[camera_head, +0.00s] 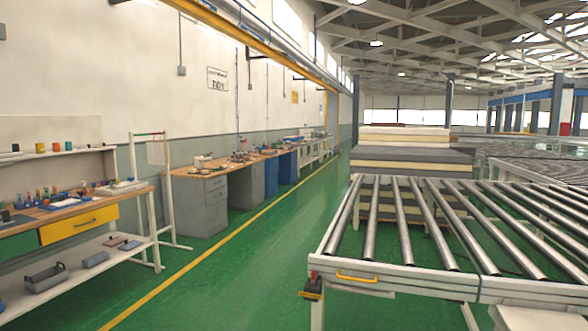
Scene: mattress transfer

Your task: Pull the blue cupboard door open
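Under the far part of the long workbench along the left wall there is a blue cupboard (288,167). It is small in the picture, and its handle cannot be made out. I cannot tell whether its door is fully shut. Another blue unit (271,178) stands just nearer under the same bench. My gripper is not in view.
A roller conveyor (480,284) fills the right, with stacked mattresses (404,139) behind it. A grey drawer cabinet (201,205), a white frame stand (137,200) and a nearer workbench (140,187) line the left. The green aisle between is clear, with a yellow floor line.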

